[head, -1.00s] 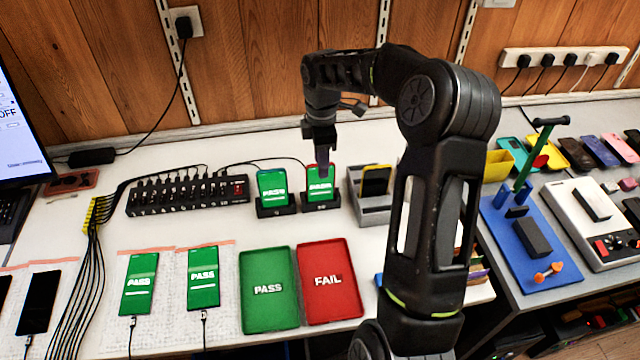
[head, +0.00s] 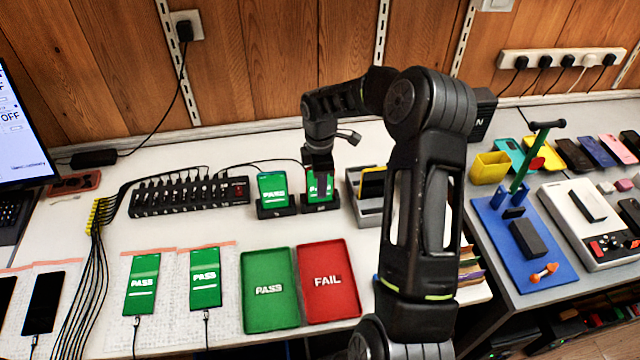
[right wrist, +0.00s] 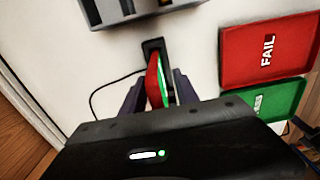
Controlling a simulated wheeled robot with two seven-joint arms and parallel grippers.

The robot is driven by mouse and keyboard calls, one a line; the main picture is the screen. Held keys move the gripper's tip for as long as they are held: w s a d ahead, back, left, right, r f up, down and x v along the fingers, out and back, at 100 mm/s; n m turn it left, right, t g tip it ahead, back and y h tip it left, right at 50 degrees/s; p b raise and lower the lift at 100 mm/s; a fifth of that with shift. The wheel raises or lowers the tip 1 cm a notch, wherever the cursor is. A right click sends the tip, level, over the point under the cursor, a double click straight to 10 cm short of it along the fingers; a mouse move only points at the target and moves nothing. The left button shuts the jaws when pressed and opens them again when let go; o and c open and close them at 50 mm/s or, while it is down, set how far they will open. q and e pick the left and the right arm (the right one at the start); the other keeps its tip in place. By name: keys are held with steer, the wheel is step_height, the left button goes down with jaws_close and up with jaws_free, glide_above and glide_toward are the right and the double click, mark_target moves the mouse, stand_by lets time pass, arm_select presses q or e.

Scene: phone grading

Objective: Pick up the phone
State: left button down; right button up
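Two phones with green PASS screens stand upright in black docks. The left docked phone (head: 272,187) is fully visible. The right docked phone (head: 311,187) is partly hidden by my right gripper (head: 321,182), which points down at it from above. In the right wrist view this phone (right wrist: 157,80) shows edge-on, with a red back and green screen, in its dock (right wrist: 152,47). The fingers of my right gripper (right wrist: 160,92) stand open on either side of it, with small gaps. My left gripper is not in view.
A green PASS tray (head: 268,318) and a red FAIL tray (head: 330,312) lie in front. Two more PASS phones lie on mats to the left. A grey holder (head: 366,208) with a yellow phone stands right of the docks.

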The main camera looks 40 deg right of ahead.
stand_by(0.6)
jaws_close()
stand_by(1.2)
